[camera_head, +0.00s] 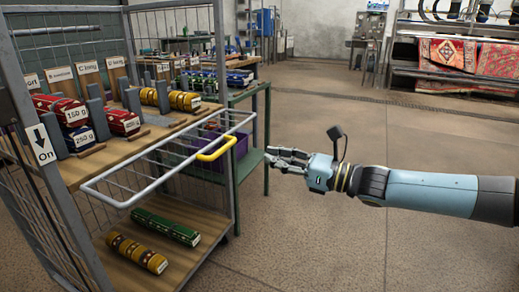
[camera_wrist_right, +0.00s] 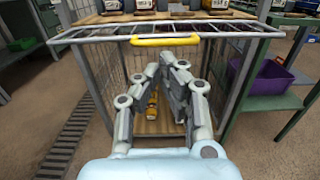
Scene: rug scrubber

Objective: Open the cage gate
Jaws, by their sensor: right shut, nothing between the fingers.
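The cage gate (camera_head: 122,203) is a white rail frame with wire bars across the front of the grey cage trolley. Its yellow handle (camera_head: 217,149) sits on the front rail. In the right wrist view the gate (camera_wrist_right: 92,37) spans the upper part, with the yellow handle (camera_wrist_right: 165,40) in its middle. My right gripper (camera_head: 270,156) is to the right of the handle and apart from it, pointing left. In the wrist view its fingers (camera_wrist_right: 167,62) are shut and empty, below the handle in the picture. My left gripper is out of view.
The upper shelf (camera_head: 85,167) holds red and yellow rolls between dividers. The lower shelf (camera_head: 180,248) holds a green roll (camera_head: 165,227) and a yellow one (camera_head: 136,253). A green bench (camera_head: 251,170) with a purple crate (camera_wrist_right: 267,82) stands beside the cage. Floor to the right is clear.

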